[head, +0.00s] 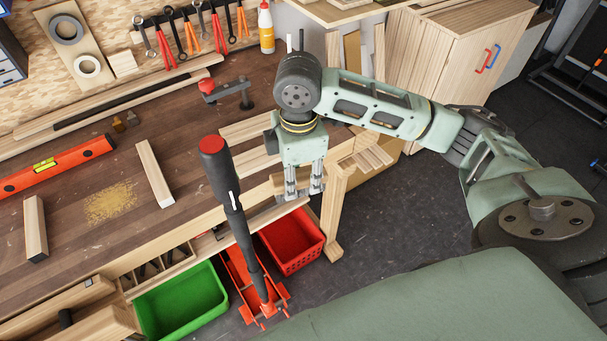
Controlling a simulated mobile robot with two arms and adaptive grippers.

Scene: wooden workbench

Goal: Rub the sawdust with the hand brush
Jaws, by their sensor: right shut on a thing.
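The sawdust (110,202) is a yellowish patch on the dark workbench top (75,225), left of centre in the head view. My right gripper (302,188) points down at the bench's right front end, well to the right of the sawdust. It is shut on a light wooden piece, which looks like the hand brush (283,184). The brush is partly hidden by the fingers, and its bristles are hard to make out. My left gripper is not in view.
Wooden blocks (155,174) (36,228) lie on either side of the sawdust. A red level (55,167) and a red clamp (228,92) lie behind. A black pole with a red top (220,170) rises between gripper and sawdust. Green (180,302) and red (292,240) bins stand below.

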